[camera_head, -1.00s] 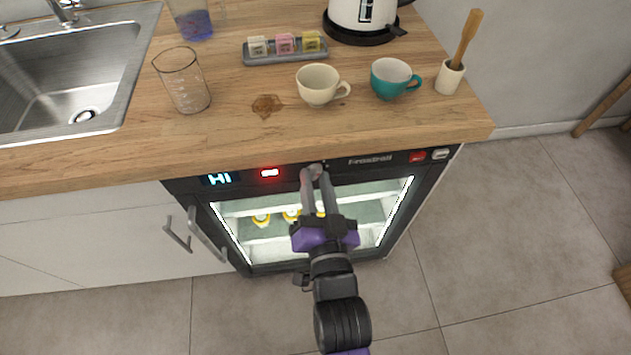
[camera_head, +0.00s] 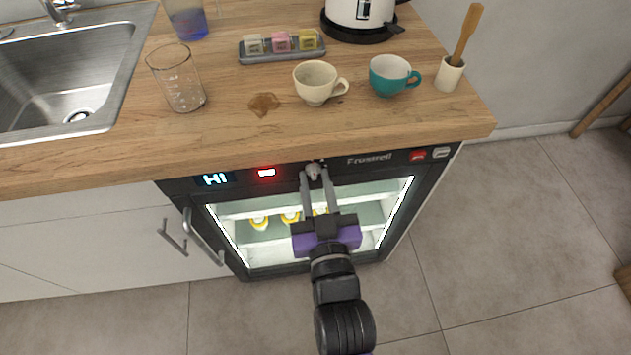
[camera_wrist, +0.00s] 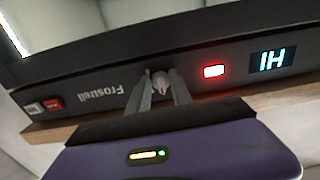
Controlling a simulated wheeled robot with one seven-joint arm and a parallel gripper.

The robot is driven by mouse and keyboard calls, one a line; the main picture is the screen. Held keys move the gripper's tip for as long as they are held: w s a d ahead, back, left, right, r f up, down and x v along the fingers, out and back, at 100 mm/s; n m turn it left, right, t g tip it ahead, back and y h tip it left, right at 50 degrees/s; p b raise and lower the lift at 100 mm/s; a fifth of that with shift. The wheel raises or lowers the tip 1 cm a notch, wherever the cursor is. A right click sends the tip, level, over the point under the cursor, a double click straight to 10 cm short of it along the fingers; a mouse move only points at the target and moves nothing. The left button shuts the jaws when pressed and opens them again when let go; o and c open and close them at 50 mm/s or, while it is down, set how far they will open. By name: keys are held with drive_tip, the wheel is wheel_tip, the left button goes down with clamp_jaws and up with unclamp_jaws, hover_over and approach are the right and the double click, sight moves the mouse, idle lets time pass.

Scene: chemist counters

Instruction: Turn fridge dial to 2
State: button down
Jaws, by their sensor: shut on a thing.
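The fridge (camera_head: 222,208) is a dark under-counter unit with a lit glass front. Its dial (camera_head: 314,171) is a small grey knob in the middle of the top panel; it also shows in the wrist view (camera_wrist: 160,81). My gripper (camera_head: 315,176) has its two grey fingers on either side of the dial and is shut on it. In the wrist view the fingers (camera_wrist: 160,90) flank the dial, and a small red mark shows on it. The dial's numbers cannot be read.
Above is a wooden counter (camera_head: 330,130) with a cream cup (camera_head: 315,82), a teal cup (camera_head: 390,75), a glass beaker (camera_head: 178,80) and a tray (camera_head: 262,57). The fridge handle (camera_head: 203,237) sticks out at left.

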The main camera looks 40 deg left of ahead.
drive_tip(key=c, duration=1.2)
unclamp_jaws()
drive_tip(key=v, duration=0.7)
drive_tip(key=shift+s+d, duration=0.25)
drive_tip(key=shift+s, duration=0.05)
